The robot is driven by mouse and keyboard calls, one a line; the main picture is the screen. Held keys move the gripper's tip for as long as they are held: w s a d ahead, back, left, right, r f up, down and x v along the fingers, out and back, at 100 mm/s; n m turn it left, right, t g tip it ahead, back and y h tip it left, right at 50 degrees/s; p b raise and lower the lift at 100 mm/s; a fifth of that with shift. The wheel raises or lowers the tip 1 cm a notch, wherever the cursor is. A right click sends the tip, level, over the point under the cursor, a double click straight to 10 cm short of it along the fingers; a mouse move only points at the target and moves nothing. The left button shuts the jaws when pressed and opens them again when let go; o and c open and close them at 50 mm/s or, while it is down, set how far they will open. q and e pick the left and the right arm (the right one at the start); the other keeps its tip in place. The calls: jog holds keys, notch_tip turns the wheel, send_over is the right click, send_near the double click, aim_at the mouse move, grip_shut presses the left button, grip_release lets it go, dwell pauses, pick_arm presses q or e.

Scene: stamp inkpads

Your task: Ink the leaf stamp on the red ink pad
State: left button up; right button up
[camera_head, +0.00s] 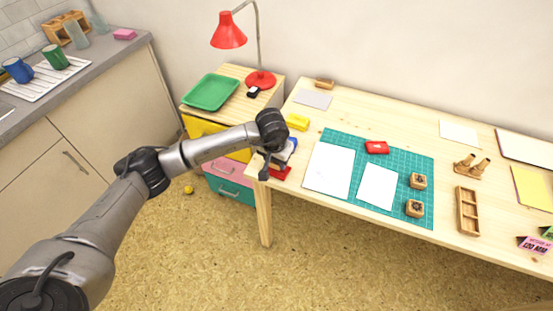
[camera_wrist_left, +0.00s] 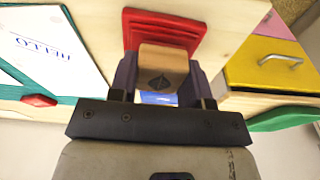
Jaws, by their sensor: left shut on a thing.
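My left gripper (camera_head: 265,173) is low over the left end of the table, by its front edge. In the left wrist view its two fingers (camera_wrist_left: 161,85) are shut on a small wooden block stamp (camera_wrist_left: 163,68) with a dark leaf-like mark on the face I see. A red pad-like case (camera_wrist_left: 165,28) lies just beyond the stamp; it also shows partly behind the gripper in the head view (camera_head: 281,173). The stamp hides part of the case, and I cannot tell whether they touch. The stamp is hidden in the head view. My right gripper is out of view.
A blue pad (camera_head: 291,146) and a yellow case (camera_head: 297,121) sit behind the gripper. A green cutting mat (camera_head: 408,159) to the right bears paper sheets, a small red case (camera_head: 376,147) and two wooden stamps (camera_head: 418,181). A drawer unit (camera_head: 230,170) stands left.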

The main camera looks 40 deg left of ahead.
pick_arm(q)
jog(key=shift+f+b, duration=0.5)
jog(key=shift+f, duration=0.15)
dwell(1.5)
jog(key=shift+r, duration=0.15)
jog(key=shift+r+p, duration=0.4)
jog(key=shift+r, duration=0.15)
jog(key=shift+r, duration=0.15)
jog(key=shift+r+p, duration=1.8)
jog(key=shift+r, duration=0.85)
